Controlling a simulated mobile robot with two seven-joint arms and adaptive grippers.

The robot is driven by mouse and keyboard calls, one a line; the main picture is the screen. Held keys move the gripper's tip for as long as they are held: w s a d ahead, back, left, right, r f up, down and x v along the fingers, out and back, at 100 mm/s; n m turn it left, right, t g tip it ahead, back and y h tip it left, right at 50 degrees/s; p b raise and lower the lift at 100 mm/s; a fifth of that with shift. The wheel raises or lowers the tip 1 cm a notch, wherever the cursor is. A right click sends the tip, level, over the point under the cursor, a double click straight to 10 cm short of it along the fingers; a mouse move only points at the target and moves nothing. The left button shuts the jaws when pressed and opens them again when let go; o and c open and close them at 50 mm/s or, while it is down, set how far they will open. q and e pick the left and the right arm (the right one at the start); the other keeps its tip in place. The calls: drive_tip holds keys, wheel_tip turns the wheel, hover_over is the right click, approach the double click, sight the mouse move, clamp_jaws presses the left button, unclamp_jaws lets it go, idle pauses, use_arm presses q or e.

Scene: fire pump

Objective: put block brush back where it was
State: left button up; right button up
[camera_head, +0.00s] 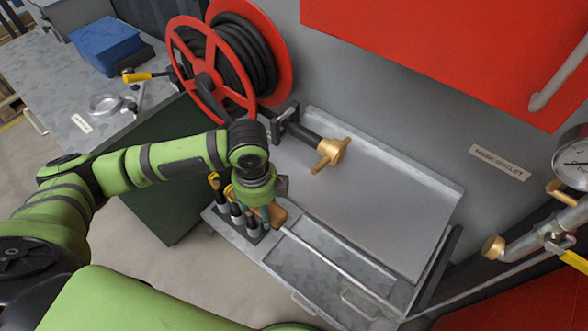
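My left gripper (260,200) points down over the front left part of the grey metal tray (375,190). Its fingers are mostly hidden under its own wrist, so I cannot see whether they are open or shut. A small brown, wood-coloured piece (280,216) shows right beside the gripper. It may be part of the block brush, but most of it is hidden and I cannot tell whether it is held. No other brush shows clearly. My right gripper is not in view.
Yellow-and-black handled tools (234,212) stand in a holder left of the gripper. A brass nozzle (331,153) juts over the tray. A red hose reel (230,65) stands behind. A long metal rod (335,262) runs along the tray's front. The tray's middle is clear.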

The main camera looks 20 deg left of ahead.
use_arm(q)
drive_tip(key=w+d, duration=0.1)
drive_tip(key=w, duration=0.1)
drive_tip(key=w+d+p, duration=0.1)
drive_tip(key=w, duration=0.4)
drive_tip(key=shift+w+d+p, duration=0.35)
drive_tip(key=shift+d, duration=0.05)
drive_tip(key=w+p, duration=0.1)
drive_tip(key=w+d+p, duration=0.1)
drive_tip(key=w, duration=0.1)
drive_tip(key=shift+w+d+r, duration=0.1)
drive_tip(key=shift+w+r, duration=0.05)
drive_tip(key=shift+r, duration=0.05)
drive_tip(key=shift+f, duration=0.25)
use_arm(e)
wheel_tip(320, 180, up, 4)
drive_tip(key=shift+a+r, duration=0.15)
use_arm(q)
drive_tip(key=shift+f, duration=0.1)
drive_tip(key=shift+f, duration=0.15)
drive_tip(key=o, duration=1)
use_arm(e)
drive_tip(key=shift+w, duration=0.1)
